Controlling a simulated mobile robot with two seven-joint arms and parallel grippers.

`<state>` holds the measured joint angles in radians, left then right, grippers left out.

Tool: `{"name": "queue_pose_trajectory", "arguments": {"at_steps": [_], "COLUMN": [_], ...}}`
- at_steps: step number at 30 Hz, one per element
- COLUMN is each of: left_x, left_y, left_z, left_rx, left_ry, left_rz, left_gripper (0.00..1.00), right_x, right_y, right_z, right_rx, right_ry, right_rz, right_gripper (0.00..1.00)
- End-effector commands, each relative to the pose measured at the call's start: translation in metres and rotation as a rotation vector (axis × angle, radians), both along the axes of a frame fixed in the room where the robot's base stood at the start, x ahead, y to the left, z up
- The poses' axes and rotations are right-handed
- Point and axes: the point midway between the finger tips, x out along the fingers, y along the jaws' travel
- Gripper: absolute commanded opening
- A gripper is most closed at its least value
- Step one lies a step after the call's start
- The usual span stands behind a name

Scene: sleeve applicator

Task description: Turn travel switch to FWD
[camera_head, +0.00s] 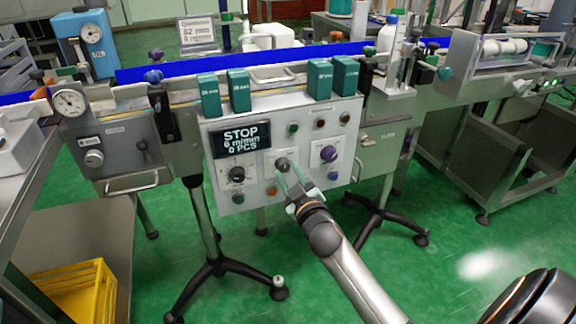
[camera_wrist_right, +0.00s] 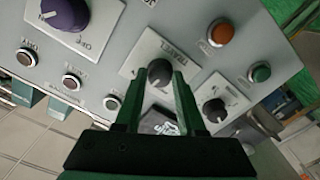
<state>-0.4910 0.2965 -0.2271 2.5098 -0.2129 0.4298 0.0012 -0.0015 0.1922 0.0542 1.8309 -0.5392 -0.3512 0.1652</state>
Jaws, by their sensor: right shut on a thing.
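The travel switch (camera_wrist_right: 159,70) is a dark rotary knob on a light plate lettered TRAVEL, upside down in the right wrist view. In the head view the knob (camera_head: 281,162) sits mid-panel. My right gripper (camera_head: 289,170) reaches it from the lower right, and its green fingers are shut on the knob, one on each side. A pale mark shows on the knob's face; which position it points to is too small to tell. The display (camera_head: 241,140) reads STOP, 6 m/min, 0 PCS. My left gripper is not in view.
A black knob (camera_head: 237,174) sits left of the switch and a purple knob (camera_head: 328,154) right of it. An orange button (camera_wrist_right: 221,33) and a green button (camera_wrist_right: 260,73) are close by. Green boxes (camera_head: 319,79) stand along the conveyor above the panel. Green floor lies in front.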

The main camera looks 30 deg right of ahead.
Motion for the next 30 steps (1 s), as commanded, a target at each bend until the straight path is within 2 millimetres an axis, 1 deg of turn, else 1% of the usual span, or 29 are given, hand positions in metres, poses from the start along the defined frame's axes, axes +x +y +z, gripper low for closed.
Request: {"name": "queue_pose_trajectory", "arguments": {"at_steps": [1,3,18,19,21,30], "left_x": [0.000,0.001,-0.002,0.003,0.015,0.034], "left_y": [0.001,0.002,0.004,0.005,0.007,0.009], "left_z": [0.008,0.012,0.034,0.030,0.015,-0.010], "left_rx": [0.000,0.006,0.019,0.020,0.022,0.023], "left_ry": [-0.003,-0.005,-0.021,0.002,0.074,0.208], "left_rz": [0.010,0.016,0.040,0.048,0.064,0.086], "left_gripper": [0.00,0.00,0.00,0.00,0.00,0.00], "right_x": [0.000,0.000,0.000,0.000,0.000,0.000], "right_y": [0.000,0.000,-0.001,-0.001,-0.001,-0.001], "right_z": [0.003,0.003,0.002,0.002,0.002,0.002], "right_rx": [-0.043,-0.109,-0.565,-0.589,-0.645,-0.824], "right_ry": [0.013,0.028,0.136,0.142,0.155,0.198], "right_rz": [0.001,0.000,0.001,0.001,0.001,0.002], "right_gripper": [0.00,0.00,0.00,0.00,0.00,0.00]}}
